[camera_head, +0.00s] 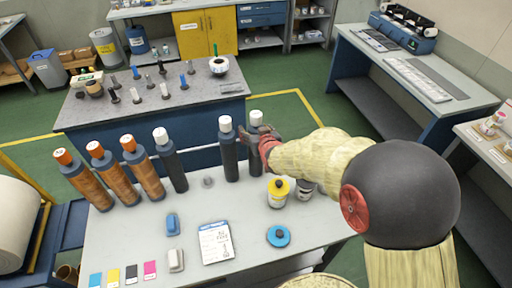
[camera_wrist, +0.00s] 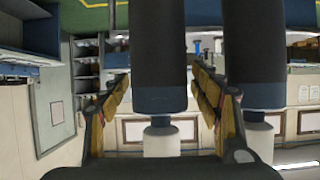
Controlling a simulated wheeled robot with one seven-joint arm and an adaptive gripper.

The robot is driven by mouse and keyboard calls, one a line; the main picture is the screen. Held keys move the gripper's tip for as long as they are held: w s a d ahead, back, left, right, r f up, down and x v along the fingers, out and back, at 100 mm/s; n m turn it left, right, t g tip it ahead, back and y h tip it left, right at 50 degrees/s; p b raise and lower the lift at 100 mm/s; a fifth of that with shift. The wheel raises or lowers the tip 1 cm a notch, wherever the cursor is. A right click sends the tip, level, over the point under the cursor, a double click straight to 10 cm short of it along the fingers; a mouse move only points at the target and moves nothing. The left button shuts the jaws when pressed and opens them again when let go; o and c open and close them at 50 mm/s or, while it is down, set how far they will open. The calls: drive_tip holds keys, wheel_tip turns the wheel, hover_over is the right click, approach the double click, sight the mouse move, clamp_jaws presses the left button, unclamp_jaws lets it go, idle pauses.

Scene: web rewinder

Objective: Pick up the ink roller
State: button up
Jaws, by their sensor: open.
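Three dark upright rollers with white ends stand along the far edge of the near table in the head view; I take these for ink rollers. The rightmost ink roller (camera_head: 256,150) is partly hidden by my gripper (camera_head: 266,141). In the wrist view this dark roller (camera_wrist: 159,60) with its white end lies centred between the two fingers of my gripper (camera_wrist: 162,90). The fingers are open, one on each side, with narrow gaps showing. A second dark roller (camera_wrist: 252,50) stands close beside it, outside the fingers; in the head view it is just left (camera_head: 229,155).
The third dark roller (camera_head: 170,160) and three copper rollers (camera_head: 142,168) stand further left. A yellow-topped container (camera_head: 278,192), a blue disc (camera_head: 279,236) and a label sheet (camera_head: 215,243) lie nearer on the table (camera_head: 195,205). A grey workbench (camera_head: 205,95) with small tools stands behind.

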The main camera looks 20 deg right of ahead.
drive_tip(key=x, duration=0.3)
drive_tip(key=shift+c, duration=1.2)
drive_tip(key=c, duration=1.1)
drive_tip(key=shift+c, duration=0.7)
